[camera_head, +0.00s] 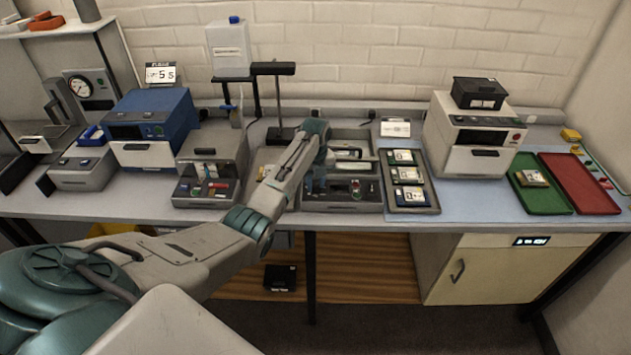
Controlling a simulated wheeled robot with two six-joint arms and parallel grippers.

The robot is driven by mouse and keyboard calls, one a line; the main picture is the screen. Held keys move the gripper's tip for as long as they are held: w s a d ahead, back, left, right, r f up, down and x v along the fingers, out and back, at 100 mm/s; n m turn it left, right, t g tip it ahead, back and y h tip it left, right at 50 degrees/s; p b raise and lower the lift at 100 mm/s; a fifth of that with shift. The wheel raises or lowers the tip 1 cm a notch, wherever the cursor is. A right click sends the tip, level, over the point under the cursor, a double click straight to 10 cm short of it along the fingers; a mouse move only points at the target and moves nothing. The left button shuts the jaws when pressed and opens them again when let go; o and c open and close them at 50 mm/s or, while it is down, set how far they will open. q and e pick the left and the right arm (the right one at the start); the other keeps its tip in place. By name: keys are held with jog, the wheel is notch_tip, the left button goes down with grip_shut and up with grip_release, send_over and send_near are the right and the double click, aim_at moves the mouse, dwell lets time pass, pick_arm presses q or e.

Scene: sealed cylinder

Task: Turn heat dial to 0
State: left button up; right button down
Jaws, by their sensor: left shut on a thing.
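The grey sealing machine (341,207) stands at the middle of the bench, with a dark control panel along its front. My left arm reaches across from the lower left. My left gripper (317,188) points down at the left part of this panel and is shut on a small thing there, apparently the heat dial. The gripper hides the dial, so its setting cannot be read. A small round control with green and red (356,189) shows on the panel to the right of the gripper. My right gripper is not in view.
A tray of cards (409,197) lies close to the machine's right. A grey unit (205,192) stands to its left. Farther off are a blue machine (150,117), a white machine (475,135), and green (545,203) and red (590,200) trays. The blue mat has free room.

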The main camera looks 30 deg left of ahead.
pick_arm(q)
jog(key=n, duration=0.4)
jog(key=shift+r+n, duration=0.1)
jog(key=shift+n, duration=0.2)
jog(key=n, duration=1)
jog(key=shift+w, duration=0.1)
jog(key=n, duration=0.4)
jog(key=shift+a+n, duration=0.1)
jog(key=shift+n, duration=0.2)
jog(key=n, duration=0.9)
jog(key=shift+n, duration=0.4)
jog(key=n, duration=0.4)
jog(key=shift+n, duration=0.3)
jog(key=n, duration=0.4)
jog(key=shift+n, duration=0.3)
